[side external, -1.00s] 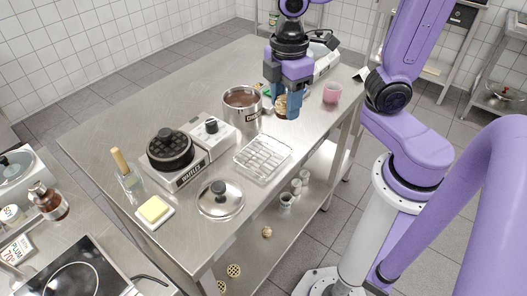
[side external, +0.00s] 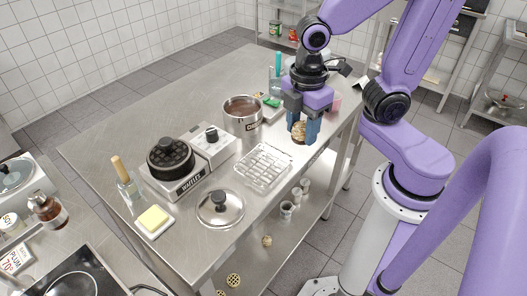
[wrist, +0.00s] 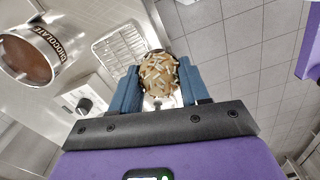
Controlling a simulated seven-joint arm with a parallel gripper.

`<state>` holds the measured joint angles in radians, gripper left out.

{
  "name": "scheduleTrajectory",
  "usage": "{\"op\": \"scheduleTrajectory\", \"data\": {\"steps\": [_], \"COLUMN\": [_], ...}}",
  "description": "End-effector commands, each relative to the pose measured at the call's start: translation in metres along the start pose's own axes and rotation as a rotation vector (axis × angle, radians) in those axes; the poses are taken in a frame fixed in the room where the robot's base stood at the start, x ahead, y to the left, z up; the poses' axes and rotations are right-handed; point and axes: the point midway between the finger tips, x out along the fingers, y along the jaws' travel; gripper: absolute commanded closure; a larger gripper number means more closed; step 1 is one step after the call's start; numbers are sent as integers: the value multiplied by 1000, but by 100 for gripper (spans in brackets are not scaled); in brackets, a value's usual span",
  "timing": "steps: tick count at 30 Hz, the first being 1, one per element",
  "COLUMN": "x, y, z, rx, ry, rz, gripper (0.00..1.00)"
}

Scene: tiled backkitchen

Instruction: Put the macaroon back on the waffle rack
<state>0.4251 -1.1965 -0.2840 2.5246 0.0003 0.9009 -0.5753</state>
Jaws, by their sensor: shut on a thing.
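The macaroon (side external: 298,131), a round brown piece with pale shreds on top, is between the blue fingers of my gripper (side external: 304,134). In the wrist view my gripper (wrist: 158,88) is shut on the macaroon (wrist: 158,72), with a finger at each side of it. The waffle rack (side external: 263,166), a bare silver wire grid, lies on the steel table to the left of my gripper. In the wrist view the rack (wrist: 121,48) shows at the upper left of the macaroon. The macaroon's underside is hidden.
A chocolate pot (side external: 242,113) stands behind the rack. The waffle maker (side external: 173,165) and a steel lid (side external: 220,207) are to the rack's left. A pink cup (side external: 334,104) is partly hidden behind my gripper. The table's front edge (side external: 285,200) runs close to the rack.

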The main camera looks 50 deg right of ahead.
Motion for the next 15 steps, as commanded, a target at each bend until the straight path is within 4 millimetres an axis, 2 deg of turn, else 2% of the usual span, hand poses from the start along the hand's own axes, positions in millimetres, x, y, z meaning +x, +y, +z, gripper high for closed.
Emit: {"op": "scheduleTrajectory", "data": {"steps": [8, 15], "x": [16, 42], "y": [32, 52], "z": [-16, -26], "rx": [3, 2], "ry": [-2, -4], "rz": [-2, -3], "gripper": [83, 83]}}
